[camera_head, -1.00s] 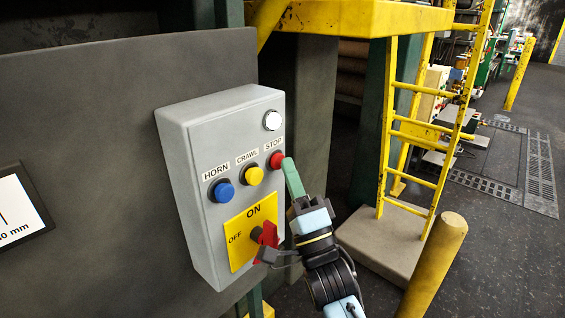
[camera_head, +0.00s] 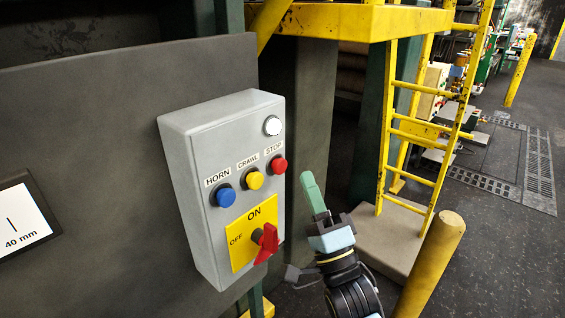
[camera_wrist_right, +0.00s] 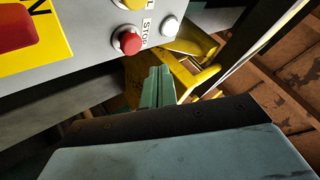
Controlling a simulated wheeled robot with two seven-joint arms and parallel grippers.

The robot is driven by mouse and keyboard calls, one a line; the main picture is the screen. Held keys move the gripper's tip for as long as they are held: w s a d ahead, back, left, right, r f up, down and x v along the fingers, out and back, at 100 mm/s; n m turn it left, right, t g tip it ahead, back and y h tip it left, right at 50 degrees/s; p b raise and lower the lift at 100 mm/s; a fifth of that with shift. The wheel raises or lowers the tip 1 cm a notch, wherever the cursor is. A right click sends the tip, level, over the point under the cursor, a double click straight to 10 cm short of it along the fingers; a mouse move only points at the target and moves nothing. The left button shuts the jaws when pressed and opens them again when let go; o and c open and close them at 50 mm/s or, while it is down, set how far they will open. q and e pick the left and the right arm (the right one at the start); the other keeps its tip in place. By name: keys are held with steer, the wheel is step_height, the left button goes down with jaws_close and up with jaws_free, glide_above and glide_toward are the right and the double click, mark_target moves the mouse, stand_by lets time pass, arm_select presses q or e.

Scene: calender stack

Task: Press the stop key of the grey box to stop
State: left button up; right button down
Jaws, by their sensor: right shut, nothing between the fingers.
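The grey box (camera_head: 208,150) is mounted on a dark grey panel in the head view. Its red stop key (camera_head: 278,164) sits under the STOP label, right of the yellow crawl key (camera_head: 254,179) and the blue horn key (camera_head: 226,196). The stop key also shows in the wrist view (camera_wrist_right: 128,42). My right gripper (camera_head: 309,188), with green fingers, is shut and empty. Its tips are right of and below the stop key in the head view, apart from it. In the wrist view the fingers (camera_wrist_right: 158,85) are also clear of the key. My left gripper is out of view.
A red switch handle (camera_head: 267,244) on a yellow ON/OFF plate (camera_head: 241,233) lies below the keys. A white lamp (camera_head: 272,126) is above them. A yellow ladder (camera_head: 385,128) and yellow post (camera_head: 432,262) stand to the right. A display (camera_head: 22,218) is at left.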

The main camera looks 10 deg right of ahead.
steer(key=shift+s+d+p, duration=0.3)
steer(key=shift+s+d, duration=0.45)
steer(key=shift+s, duration=0.2)
steer(key=w+f+n+g+h+b, duration=0.25)
steer(key=f+g, duration=0.35)
steer(key=f, duration=1.9)
steer(key=s+d+f+n+g+h+b, duration=0.1)
steer(key=s+f+n+g+b, duration=0.15)
steer(key=f, duration=0.95)
steer(key=s+d+f+n+g+h+b, duration=0.15)
steer(key=s+f+g, duration=0.25)
steer(key=f, duration=0.8)
steer(key=s+d+f+n+g+b, duration=0.25)
steer(key=s+f+n+g, duration=0.3)
steer(key=s+f, duration=1.25)
steer(key=s+d+f+n+g, duration=0.1)
steer(key=s+d+f+g, duration=0.1)
steer(key=s, duration=0.4)
steer(key=s+d+f+n+g+h+b, duration=0.1)
steer(key=s+d+f+g, duration=0.1)
steer(key=s+f, duration=0.2)
steer(key=s+d+f+n+g, duration=0.1)
steer(key=s+f, duration=0.3)
steer(key=s, duration=0.5)
steer(key=shift+d+g+h, duration=0.4)
steer(key=shift+g, duration=0.3)
steer(key=shift+f, duration=0.1)
